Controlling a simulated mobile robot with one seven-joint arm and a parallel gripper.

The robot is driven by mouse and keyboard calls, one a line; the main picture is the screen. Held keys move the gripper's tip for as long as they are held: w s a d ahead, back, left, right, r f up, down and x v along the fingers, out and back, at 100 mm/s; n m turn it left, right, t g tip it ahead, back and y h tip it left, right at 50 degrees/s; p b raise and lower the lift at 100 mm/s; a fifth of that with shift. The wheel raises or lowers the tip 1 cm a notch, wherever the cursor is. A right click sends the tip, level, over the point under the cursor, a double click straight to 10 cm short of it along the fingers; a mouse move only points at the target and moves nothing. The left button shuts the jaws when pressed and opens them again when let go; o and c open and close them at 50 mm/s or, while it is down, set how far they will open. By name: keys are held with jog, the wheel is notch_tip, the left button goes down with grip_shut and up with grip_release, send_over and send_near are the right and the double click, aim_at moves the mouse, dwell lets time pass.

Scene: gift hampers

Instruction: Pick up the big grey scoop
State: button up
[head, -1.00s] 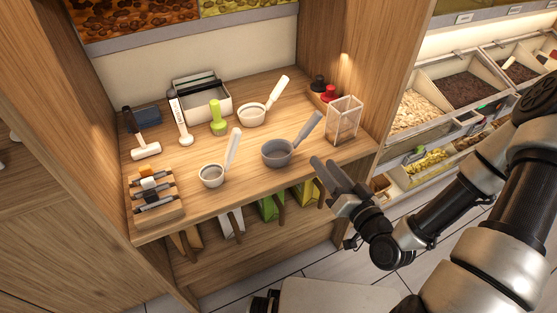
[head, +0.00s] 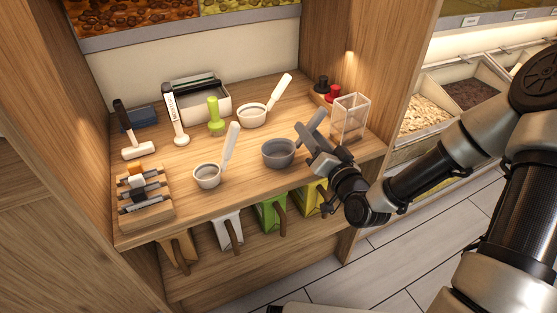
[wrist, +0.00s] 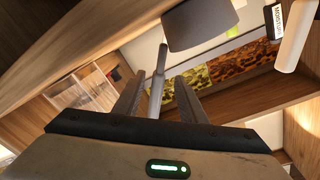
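The big grey scoop (head: 278,153) stands on the wooden shelf, its bowl at the left and its handle slanting up to the right. My gripper (head: 308,146) is at the right of the bowl, by the handle, and hides part of it. In the wrist view the fingers (wrist: 158,90) are spread, with the grey handle (wrist: 159,66) between them and a gap showing on each side. The scoop's bowl (wrist: 197,27) is beyond the fingertips there. The scoop still rests on the shelf.
A small white scoop (head: 207,176) stands to the left and another white scoop (head: 252,117) behind. A clear box (head: 350,117) stands close on the right, near red and black stamps (head: 333,93). A pen rack (head: 146,214) is at the front left. Coloured bags (head: 270,215) hang below.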

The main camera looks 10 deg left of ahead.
jog(key=b+x, duration=0.1)
jog(key=x, duration=0.4)
jog(key=shift+w+f, duration=0.1)
jog(key=shift+w, duration=0.05)
grip_shut()
